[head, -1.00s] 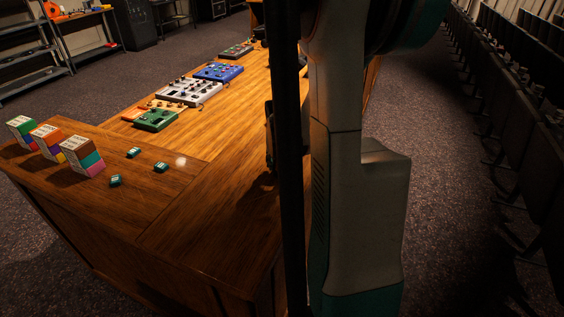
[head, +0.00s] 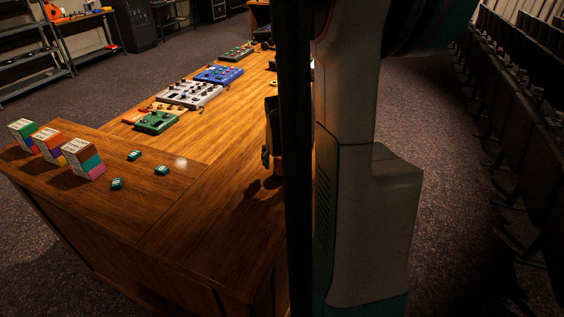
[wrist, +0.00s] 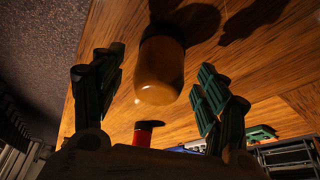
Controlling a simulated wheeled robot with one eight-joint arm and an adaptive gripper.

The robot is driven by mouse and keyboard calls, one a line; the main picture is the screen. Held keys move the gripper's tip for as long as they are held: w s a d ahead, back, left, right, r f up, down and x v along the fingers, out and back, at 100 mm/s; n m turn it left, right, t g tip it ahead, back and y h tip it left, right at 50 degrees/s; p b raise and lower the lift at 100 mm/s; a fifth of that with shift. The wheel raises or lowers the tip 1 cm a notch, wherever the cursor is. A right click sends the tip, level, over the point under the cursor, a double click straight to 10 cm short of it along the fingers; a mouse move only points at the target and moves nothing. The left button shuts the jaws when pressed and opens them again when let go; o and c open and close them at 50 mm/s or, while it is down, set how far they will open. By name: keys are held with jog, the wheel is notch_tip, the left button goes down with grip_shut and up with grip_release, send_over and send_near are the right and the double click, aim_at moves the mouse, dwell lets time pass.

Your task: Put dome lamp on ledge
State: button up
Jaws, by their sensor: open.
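A rounded amber body with a dark end, which looks like the dome lamp (wrist: 158,78), is over the wooden desk in the wrist view. My gripper (wrist: 161,61) is open, with one green-padded finger on each side of it. A gap shows between the lamp and the right finger. In the head view my dark post and arm hide the lamp, and only a dark part of my gripper (head: 268,150) shows over the desk. I cannot pick out the ledge for certain.
On the desk (head: 205,225) are a green pedal (head: 157,122), a white pedal (head: 190,94), a blue pedal (head: 219,74), several colourful boxes and small green pieces. The near desk top is clear.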

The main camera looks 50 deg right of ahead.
jog(key=p+v, duration=0.2)
jog(key=v, duration=0.7)
jog(key=shift+r, duration=0.15)
